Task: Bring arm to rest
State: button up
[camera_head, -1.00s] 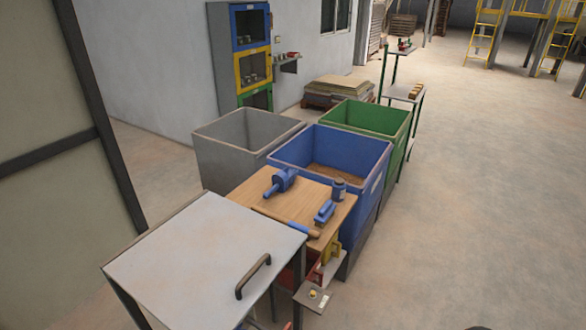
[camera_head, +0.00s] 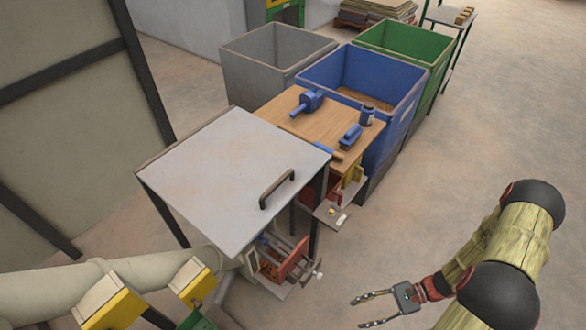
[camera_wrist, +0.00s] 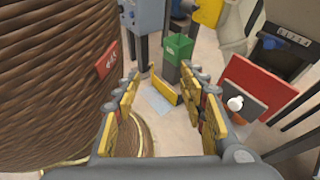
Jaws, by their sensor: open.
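My gripper (camera_head: 374,308) is at the lower right in the head view, at the end of my arm, over bare floor. Its two fingers are spread apart with nothing between them. In the wrist view my gripper (camera_wrist: 163,100) also shows open and empty, with yellow pads on its fingers. A gap separates it from the grey-topped table with the handle. My arm bends in from the right edge of the head view.
The grey-topped table (camera_head: 215,165) stands left of my gripper, with a red-fronted unit (camera_head: 290,262) beneath. A wooden bench (camera_head: 318,130) holds blue tools. Grey, blue (camera_head: 405,115) and green bins stand behind. A large brown ribbed cylinder (camera_wrist: 45,80) fills the wrist view's left. Floor behind my arm is clear.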

jog(key=w+d+r+n+h, duration=0.25)
jog(key=r+n+h, duration=0.3)
jog(key=r, duration=0.75)
jog(key=w+d+r+n+h, duration=0.1)
jog(key=d+r+n+h, duration=0.4)
jog(key=r, duration=0.7)
jog(key=s+a+r+n+t+h, duration=0.1)
jog(key=a+r+t, duration=0.3)
jog(key=r, duration=0.6)
jog(key=a+r+n+t+h, duration=0.2)
jog(key=a+r, duration=0.4)
jog(key=r, duration=0.5)
jog(key=shift+s+a+n+t, duration=0.35)
jog(key=shift+n+t, duration=0.2)
jog(key=shift+t, duration=0.55)
jog(key=shift+c, duration=0.6)
